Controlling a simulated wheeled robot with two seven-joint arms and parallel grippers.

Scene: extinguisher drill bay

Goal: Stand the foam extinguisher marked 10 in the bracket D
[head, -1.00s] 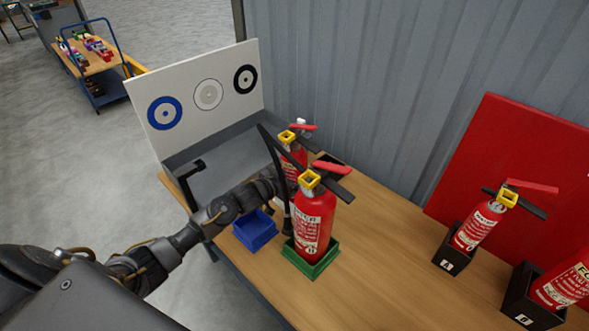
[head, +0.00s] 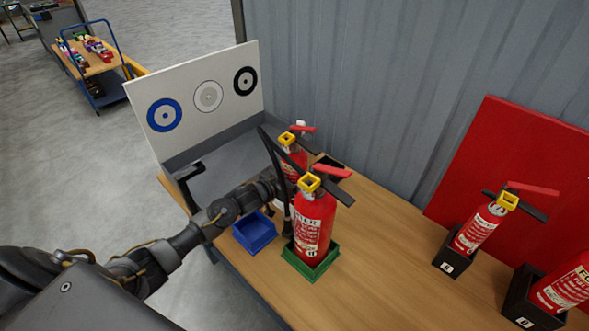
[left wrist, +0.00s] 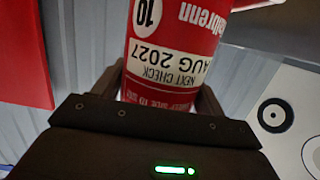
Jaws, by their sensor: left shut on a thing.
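A red extinguisher (head: 295,158) with a yellow collar stands upright at the back of the bench, partly hidden behind another one. My left gripper (head: 277,186) reaches it from the left and is shut on it; the front extinguisher hides part of the jaws. In the left wrist view the extinguisher (left wrist: 172,48) appears upside down between my jaws (left wrist: 160,92), with a round 10 mark and a NEXT CHECK AUG 2027 label. Two black brackets (head: 453,262) and (head: 530,310) at the right each hold an extinguisher; their letters are too small to read surely. My right gripper is out of view.
A red extinguisher (head: 313,225) stands in a green tray (head: 312,268) close in front of my left gripper. An empty blue tray (head: 255,235) is beside it. A white board (head: 205,100) with ringed targets stands behind left, a red panel (head: 520,160) right. Bench middle is bare.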

